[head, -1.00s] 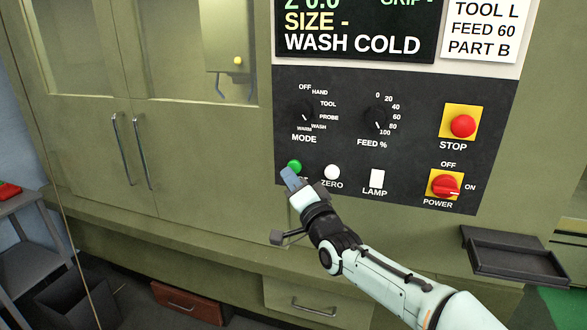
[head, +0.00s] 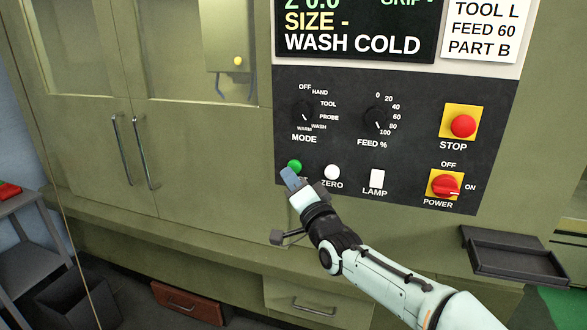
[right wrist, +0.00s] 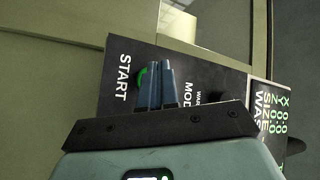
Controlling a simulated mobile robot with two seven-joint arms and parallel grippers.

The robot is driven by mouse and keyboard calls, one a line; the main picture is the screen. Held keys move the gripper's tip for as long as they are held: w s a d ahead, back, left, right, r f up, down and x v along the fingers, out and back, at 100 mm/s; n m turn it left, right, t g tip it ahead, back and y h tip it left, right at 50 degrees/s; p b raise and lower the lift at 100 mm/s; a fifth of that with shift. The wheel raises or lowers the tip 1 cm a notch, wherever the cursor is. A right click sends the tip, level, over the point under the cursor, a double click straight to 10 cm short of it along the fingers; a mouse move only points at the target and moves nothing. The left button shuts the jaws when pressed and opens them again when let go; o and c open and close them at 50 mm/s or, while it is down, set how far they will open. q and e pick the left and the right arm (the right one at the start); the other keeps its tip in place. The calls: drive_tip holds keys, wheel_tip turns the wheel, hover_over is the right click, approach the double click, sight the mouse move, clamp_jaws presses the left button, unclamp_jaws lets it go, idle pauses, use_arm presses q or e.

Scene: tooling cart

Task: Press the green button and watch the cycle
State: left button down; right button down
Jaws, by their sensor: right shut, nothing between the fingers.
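The green button (head: 294,166) is at the lower left of the dark control panel, left of the white ZERO button. My right gripper (head: 288,175) is shut and empty, with its blue fingertips just below the button in the head view. In the right wrist view, the closed fingers (right wrist: 157,68) partly cover the green button (right wrist: 143,75), beside the START label. I cannot tell whether the fingertips touch it. The display (head: 355,30) reads SIZE - and WASH COLD. My left gripper is not in view.
The panel also carries the mode knob (head: 304,117), feed knob (head: 377,121), lamp switch (head: 377,178), red stop button (head: 463,126) and red power switch (head: 446,187). Closed cabinet doors (head: 90,150) are left of it. A dark tray (head: 515,258) juts out at the right.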

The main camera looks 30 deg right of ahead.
drive_tip(key=shift+w+d, duration=0.1)
idle(0.6)
drive_tip(key=shift+w+d, duration=0.15)
drive_tip(key=shift+d, duration=0.05)
drive_tip(key=shift+w+d+r, duration=0.1)
drive_tip(key=shift+w+d, duration=0.25)
drive_tip(key=shift+d, duration=0.2)
idle(1.4)
drive_tip(key=shift+s+a+b, duration=0.6)
drive_tip(key=shift+a+b, duration=0.05)
drive_tip(key=shift+b, duration=0.4)
